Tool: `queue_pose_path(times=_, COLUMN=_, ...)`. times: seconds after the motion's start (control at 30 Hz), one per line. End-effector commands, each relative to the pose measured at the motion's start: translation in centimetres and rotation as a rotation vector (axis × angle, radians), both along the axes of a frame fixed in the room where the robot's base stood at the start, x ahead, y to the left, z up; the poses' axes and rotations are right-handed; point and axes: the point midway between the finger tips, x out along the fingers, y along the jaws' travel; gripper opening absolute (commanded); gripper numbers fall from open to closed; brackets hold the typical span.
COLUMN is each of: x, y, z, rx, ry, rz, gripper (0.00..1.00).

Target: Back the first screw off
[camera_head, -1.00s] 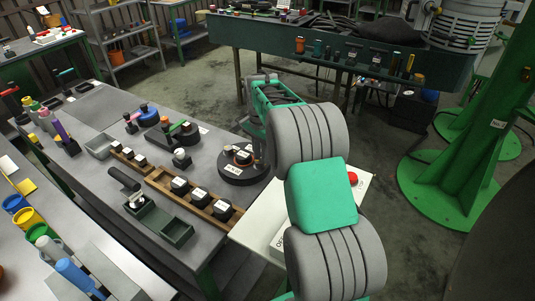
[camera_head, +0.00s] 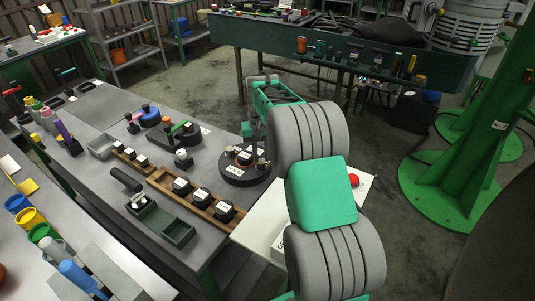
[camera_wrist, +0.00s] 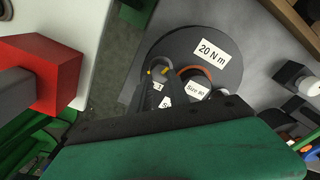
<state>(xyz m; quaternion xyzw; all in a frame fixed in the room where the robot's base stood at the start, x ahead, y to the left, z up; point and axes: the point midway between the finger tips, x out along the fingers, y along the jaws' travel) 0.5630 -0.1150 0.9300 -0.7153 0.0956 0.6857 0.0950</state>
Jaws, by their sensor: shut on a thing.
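A round black fixture (camera_head: 240,177) with a white label stands near the right edge of the grey bench. In the wrist view the black fixture (camera_wrist: 183,43) carries a "20 N m" label, an orange ring (camera_wrist: 187,70) and a block marked "Size 80" (camera_wrist: 198,90). My gripper (camera_wrist: 158,72) points down at the fixture beside the ring, its dark fingers close together with yellow showing at the tips. It is shut on what I take to be the first screw. The fingers hide the screw, so its seating cannot be told. In the head view my arm partly covers the gripper.
A wooden rack (camera_head: 193,199) with labelled black blocks lies to the left of the fixture, with a dark green tray (camera_head: 170,228) nearby. A white box with a red button (camera_head: 353,180) stands beside my arm. A hand tool (camera_head: 124,181) lies by the tray.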

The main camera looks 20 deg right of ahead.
Motion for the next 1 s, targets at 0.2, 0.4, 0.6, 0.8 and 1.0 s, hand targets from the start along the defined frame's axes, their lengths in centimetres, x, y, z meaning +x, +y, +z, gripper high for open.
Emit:
queue_pose_path(times=0.2, x=-1.41, y=0.88, z=-2.64, rx=0.014, ry=0.057, rz=0.120, gripper=0.00)
queue_pose_path(times=0.4, x=-1.43, y=0.86, z=-2.64, rx=0.013, ry=0.058, rz=0.165, gripper=0.00)
queue_pose_path(times=0.6, x=-1.45, y=0.85, z=-2.64, rx=0.014, ry=0.058, rz=0.175, gripper=0.00)
queue_pose_path(times=0.8, x=-1.45, y=0.85, z=-2.64, rx=0.014, ry=0.058, rz=0.174, gripper=0.00)
queue_pose_path(times=1.0, x=-1.45, y=0.85, z=-2.64, rx=0.014, ry=0.058, rz=0.174, gripper=0.34)
